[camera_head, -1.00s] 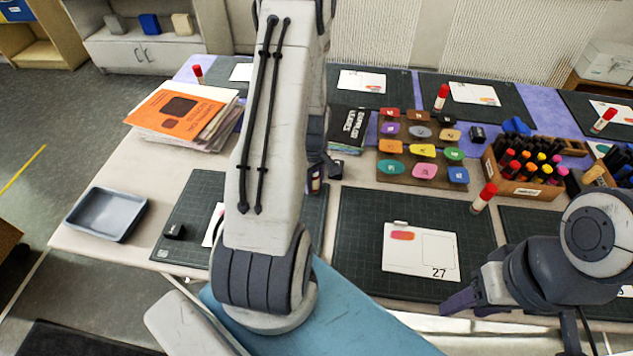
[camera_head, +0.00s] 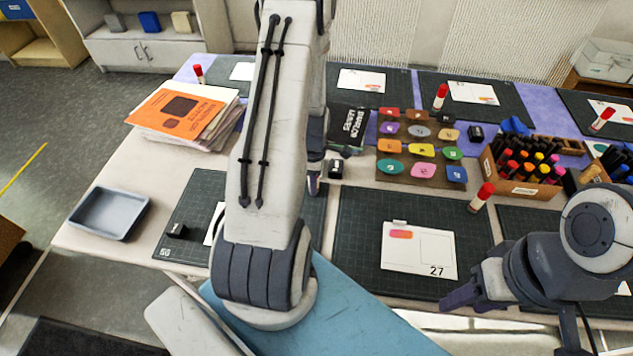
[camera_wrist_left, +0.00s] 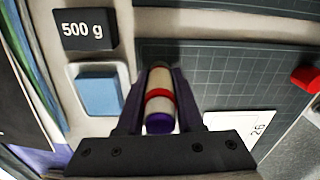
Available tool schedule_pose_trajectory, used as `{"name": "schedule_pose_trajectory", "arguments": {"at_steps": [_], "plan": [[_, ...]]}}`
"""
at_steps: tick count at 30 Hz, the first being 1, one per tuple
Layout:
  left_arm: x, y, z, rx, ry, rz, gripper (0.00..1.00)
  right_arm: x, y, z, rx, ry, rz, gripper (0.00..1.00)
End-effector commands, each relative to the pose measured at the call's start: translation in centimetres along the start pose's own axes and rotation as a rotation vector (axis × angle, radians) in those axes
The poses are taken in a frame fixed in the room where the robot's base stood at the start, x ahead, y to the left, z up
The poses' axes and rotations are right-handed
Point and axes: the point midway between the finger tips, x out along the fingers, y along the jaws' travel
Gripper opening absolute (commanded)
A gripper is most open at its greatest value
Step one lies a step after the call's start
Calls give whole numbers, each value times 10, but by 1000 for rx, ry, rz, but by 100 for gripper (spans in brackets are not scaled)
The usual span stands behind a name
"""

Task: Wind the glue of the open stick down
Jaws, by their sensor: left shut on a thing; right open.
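My left gripper (camera_wrist_left: 160,82) is shut on a glue stick (camera_wrist_left: 159,118) in the left wrist view. The stick has a pale body, a red band and a purple end facing the camera; I cannot tell whether that end is glue or base. In the head view my left arm hides most of the left gripper (camera_head: 316,182) and the stick. The held stick is over or near the cutting mat (camera_wrist_left: 225,65) with a white card marked 26 (camera_wrist_left: 238,130). My right gripper (camera_head: 462,300) is open and empty at the table's front edge, beside the mat with card 27.
A black 500 g block (camera_wrist_left: 85,27), a blue block in a pale holder (camera_wrist_left: 97,95) and a red piece (camera_wrist_left: 306,79) lie around the held stick. A grey tray (camera_head: 108,214) stands at left. A crate of markers (camera_head: 523,190) and a red-capped stick (camera_head: 482,197) stand at right.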

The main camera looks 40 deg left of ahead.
Motion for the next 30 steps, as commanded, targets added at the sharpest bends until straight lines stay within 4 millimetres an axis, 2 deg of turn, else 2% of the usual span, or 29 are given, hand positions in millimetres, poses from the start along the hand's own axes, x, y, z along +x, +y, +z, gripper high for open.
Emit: {"name": "schedule_pose_trajectory", "arguments": {"at_steps": [3,8,15,20,25,30], "plan": [[0,-1,0,-131,1,-3,0,-3,0,0,0,0,0,50],[0,-1,1,-223,1,-3,0,-4,0,0,0,0,0,50],[1,-2,1,-474,1,-3,0,-7,0,0,0,0,0,50],[1,-2,1,-568,2,-4,0,-9,-1,0,0,0,0,50],[0,-2,1,-761,2,-5,0,-12,-1,-1,0,0,0,50],[1,-2,1,-865,2,-4,0,-13,-1,-1,0,0,0,50]]}}
